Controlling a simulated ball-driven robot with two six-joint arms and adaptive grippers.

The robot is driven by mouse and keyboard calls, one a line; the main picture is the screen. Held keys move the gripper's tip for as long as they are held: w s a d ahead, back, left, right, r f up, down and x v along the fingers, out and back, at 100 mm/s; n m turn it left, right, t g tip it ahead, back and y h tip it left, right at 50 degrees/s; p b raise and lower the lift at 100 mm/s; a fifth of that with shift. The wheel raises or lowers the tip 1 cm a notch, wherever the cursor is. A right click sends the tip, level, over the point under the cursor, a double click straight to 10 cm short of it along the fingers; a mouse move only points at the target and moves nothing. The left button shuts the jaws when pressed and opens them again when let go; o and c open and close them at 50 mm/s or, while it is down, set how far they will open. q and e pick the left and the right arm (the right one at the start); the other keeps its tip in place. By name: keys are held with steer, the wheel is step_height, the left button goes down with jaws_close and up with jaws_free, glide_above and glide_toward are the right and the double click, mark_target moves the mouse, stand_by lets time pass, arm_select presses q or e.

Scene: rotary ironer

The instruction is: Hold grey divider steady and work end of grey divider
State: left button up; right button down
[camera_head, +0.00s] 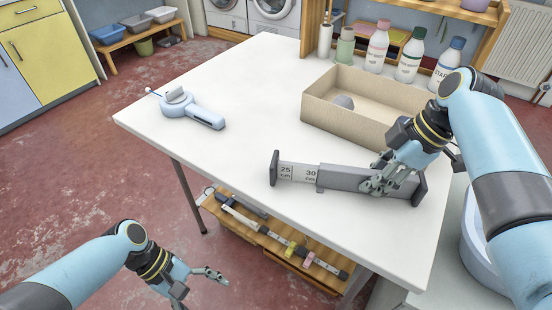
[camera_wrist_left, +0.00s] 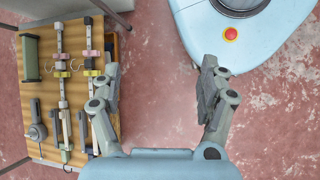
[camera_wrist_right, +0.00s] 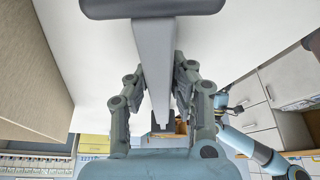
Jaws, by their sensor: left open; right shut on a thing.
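The grey divider (camera_head: 345,179) lies along the front right edge of the white table. It is a long bar with an upright plate at each end and a scale marked 25 and 30 cm near its left end. My right gripper (camera_head: 388,180) is shut on the bar, nearer its right end. The right wrist view shows the bar (camera_wrist_right: 155,60) between the two fingers, with an end plate (camera_wrist_right: 150,8) at the top. My left gripper (camera_head: 212,277) is open and empty, off the table at the lower left. Its parted fingers (camera_wrist_left: 160,90) show over the floor.
An open beige box (camera_head: 345,110) holding a small grey thing stands behind the divider. Several bottles (camera_head: 410,58) line the back edge. A blue-white handled tool (camera_head: 190,110) lies at the table's left. A low shelf (camera_head: 280,240) with tools is under the table. The table's middle is clear.

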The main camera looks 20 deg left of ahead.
arm_select(q)
steer(key=w+d+r+n+h, duration=0.2)
steer(key=w+r+h, duration=0.3)
steer(key=r, duration=0.5)
steer(key=w+d+r+n+h, duration=0.2)
steer(key=w+r+h, duration=0.1)
steer(key=w+r, duration=0.65)
steer(key=n+t+y, duration=0.2)
glide_toward(274, 158)
steer(key=shift+a+f, duration=0.1)
steer(key=shift+a, duration=0.6)
steer(key=shift+w+d, duration=0.1)
steer(key=shift+d, duration=0.15)
steer(key=x, duration=1.1)
steer(key=shift+d, duration=0.1)
steer(key=shift+c, duration=0.3)
